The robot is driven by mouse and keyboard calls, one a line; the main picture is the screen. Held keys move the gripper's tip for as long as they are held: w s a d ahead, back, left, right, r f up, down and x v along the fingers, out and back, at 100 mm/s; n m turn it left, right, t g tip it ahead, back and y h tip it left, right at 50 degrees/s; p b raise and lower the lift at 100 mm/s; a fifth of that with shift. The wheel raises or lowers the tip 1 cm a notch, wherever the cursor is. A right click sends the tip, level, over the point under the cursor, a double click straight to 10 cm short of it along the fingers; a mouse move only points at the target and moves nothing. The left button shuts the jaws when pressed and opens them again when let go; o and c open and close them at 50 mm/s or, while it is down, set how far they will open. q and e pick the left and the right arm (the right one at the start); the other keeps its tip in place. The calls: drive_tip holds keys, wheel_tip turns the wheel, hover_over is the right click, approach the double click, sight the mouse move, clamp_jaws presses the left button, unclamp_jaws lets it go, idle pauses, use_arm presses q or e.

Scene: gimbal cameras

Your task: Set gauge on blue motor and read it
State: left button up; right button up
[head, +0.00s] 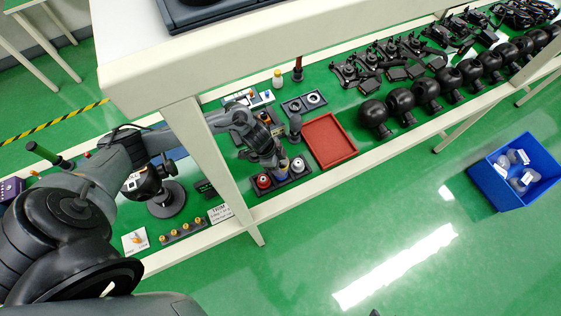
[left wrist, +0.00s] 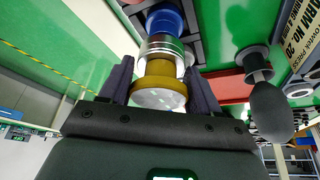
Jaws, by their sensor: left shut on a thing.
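My left gripper (head: 279,160) points down over a dark holder holding a red motor (head: 263,181), a blue motor (head: 281,176) and a pale motor (head: 298,165). In the left wrist view, its fingers (left wrist: 159,88) are shut on the brass-coloured gauge (left wrist: 160,68), one on each side. The gauge is in line with the blue motor (left wrist: 165,22), with a silver ring between them. They appear to touch; whether the gauge is fully seated I cannot tell. No reading is legible. My right gripper is not in view.
A red tray (head: 329,140) lies right of the holder. A dark upright tool with a rounded grip (head: 295,128) stands close behind the gripper. A round-based stand (head: 166,200) is to the left. Black spherical gimbal cameras (head: 400,101) line the right. A white frame post (head: 205,150) crosses beside my arm.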

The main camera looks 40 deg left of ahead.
use_arm(q)
drive_tip(key=shift+p, duration=0.4)
drive_tip(key=shift+p, duration=0.3)
idle(0.8)
drive_tip(key=shift+f, duration=0.3)
idle(0.4)
drive_tip(key=shift+f+b, duration=0.8)
drive_tip(key=shift+f, duration=0.2)
drive_tip(key=o, duration=1.3)
drive_tip(key=shift+c, duration=0.2)
drive_tip(key=shift+r, duration=0.1)
drive_tip(key=shift+s+a+r, duration=0.1)
drive_tip(key=shift+a+r, duration=0.1)
drive_tip(key=shift+r, duration=0.3)
drive_tip(key=p+v, duration=0.1)
drive_tip(key=v, duration=0.8)
drive_tip(key=shift+r, duration=0.3)
drive_tip(key=shift+s+a, duration=0.1)
